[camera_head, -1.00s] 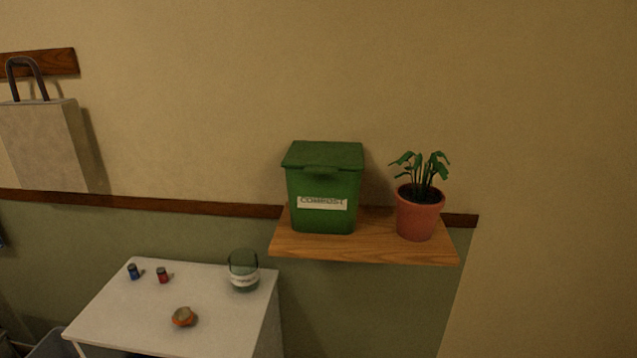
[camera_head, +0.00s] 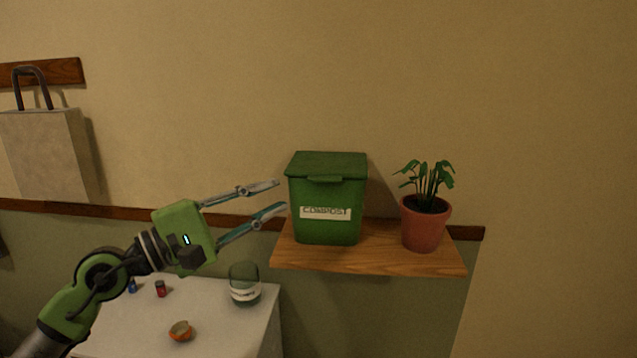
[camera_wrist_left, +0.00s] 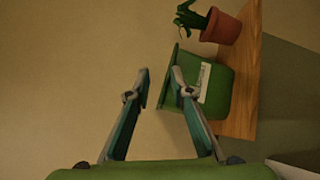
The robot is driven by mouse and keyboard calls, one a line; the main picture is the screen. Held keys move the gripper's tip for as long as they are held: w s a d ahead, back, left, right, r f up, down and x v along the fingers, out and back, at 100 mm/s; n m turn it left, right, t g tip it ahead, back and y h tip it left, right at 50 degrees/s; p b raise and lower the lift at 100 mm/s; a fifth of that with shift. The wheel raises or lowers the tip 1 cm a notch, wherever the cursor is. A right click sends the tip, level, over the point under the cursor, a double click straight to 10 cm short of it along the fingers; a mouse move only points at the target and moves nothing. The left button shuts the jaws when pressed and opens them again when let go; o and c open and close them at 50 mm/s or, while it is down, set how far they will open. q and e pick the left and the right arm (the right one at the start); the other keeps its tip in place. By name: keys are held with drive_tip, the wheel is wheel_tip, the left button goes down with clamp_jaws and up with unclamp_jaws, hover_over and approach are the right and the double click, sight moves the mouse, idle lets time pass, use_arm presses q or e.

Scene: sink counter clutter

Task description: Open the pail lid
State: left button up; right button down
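The green compost pail (camera_head: 326,210) stands upright on a wooden shelf, with a white COMPOST label on its front. Its green lid (camera_head: 327,165) is shut, with a lip at the front. My left gripper (camera_head: 281,195) is open and empty, just left of the pail, its fingers pointing at the pail's upper left side. In the left wrist view the pail (camera_wrist_left: 217,95) shows sideways beyond the fingertips of the open gripper (camera_wrist_left: 158,80), with the lid edge (camera_wrist_left: 172,62) near the right-hand finger. I cannot tell whether that finger touches it. My right gripper is not in view.
The wooden shelf (camera_head: 375,262) also holds a potted plant (camera_head: 425,222) to the right of the pail. Below left, a white table (camera_head: 225,325) holds a glass jar (camera_head: 244,285), an orange-brown item (camera_head: 180,331) and small jars. A bag (camera_head: 45,155) hangs at left. The wall above the pail is clear.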

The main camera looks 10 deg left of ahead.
sight(320, 181)
use_arm(q)
drive_tip(key=w+d+m+p, duration=0.1)
drive_tip(key=w+d+p, duration=0.1)
drive_tip(key=w, duration=0.1)
drive_tip(key=w+d+m+y+p, duration=0.1)
drive_tip(key=w+d, duration=0.2)
drive_tip(key=w, duration=0.1)
drive_tip(key=w+d+f+m+y+p, duration=0.1)
drive_tip(key=w+d+p, duration=0.1)
drive_tip(key=w, duration=0.2)
drive_tip(key=shift+d+g+p, duration=0.2)
drive_tip(key=shift+g+p, duration=0.1)
drive_tip(key=shift+p, duration=0.05)
drive_tip(key=shift+w+d, duration=0.1)
drive_tip(key=shift+w, duration=0.1)
clamp_jaws()
